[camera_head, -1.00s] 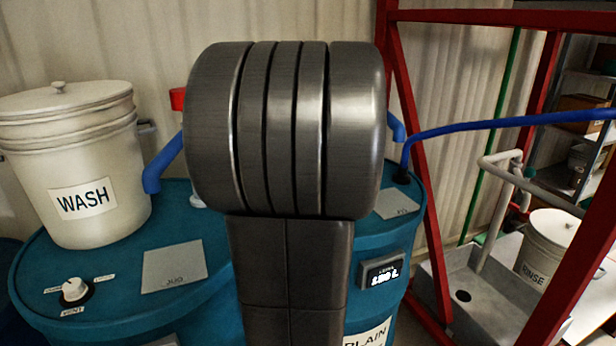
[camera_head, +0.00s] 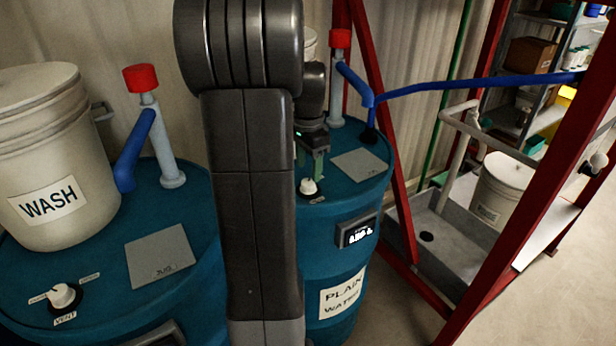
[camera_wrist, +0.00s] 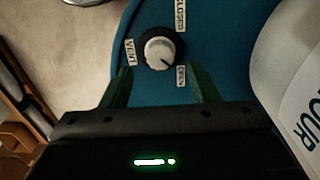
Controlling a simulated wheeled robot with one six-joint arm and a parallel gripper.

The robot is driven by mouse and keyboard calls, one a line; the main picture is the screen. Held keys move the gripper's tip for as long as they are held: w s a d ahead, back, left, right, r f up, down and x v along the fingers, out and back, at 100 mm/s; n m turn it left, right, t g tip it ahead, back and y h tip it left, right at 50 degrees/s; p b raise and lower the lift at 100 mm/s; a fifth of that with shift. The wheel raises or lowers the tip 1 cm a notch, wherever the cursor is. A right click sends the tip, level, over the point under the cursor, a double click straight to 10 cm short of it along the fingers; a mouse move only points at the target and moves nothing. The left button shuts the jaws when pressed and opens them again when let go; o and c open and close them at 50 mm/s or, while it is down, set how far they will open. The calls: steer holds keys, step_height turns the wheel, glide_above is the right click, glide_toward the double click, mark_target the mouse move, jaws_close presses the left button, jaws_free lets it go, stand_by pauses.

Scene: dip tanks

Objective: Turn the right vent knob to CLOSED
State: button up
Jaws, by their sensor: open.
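The right vent knob (camera_head: 308,187) is a white knob on a dark base, on top of the blue barrel labelled PLAIN WATER (camera_head: 372,195). In the wrist view the knob (camera_wrist: 159,50) has VENT, CLOSED and OPEN labels around it, and its dark mark points down-right toward the OPEN label (camera_wrist: 180,76). My gripper (camera_head: 312,172) is above the knob in the head view. In the wrist view my gripper (camera_wrist: 160,76) has its green fingers apart and empty, with the knob beyond and between the tips; I see no contact.
A second vent knob (camera_head: 63,296) and the WASH bucket (camera_head: 45,160) are on the left barrel. A red-capped pipe (camera_head: 152,115) stands there. A grey plate (camera_head: 360,162) and blue hose (camera_head: 470,83) are near the right knob. A white labelled container (camera_wrist: 285,75) is at the wrist view's right.

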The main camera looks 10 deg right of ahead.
mark_target(308, 182)
steer(key=shift+f, duration=2.25)
steer(key=c, duration=1)
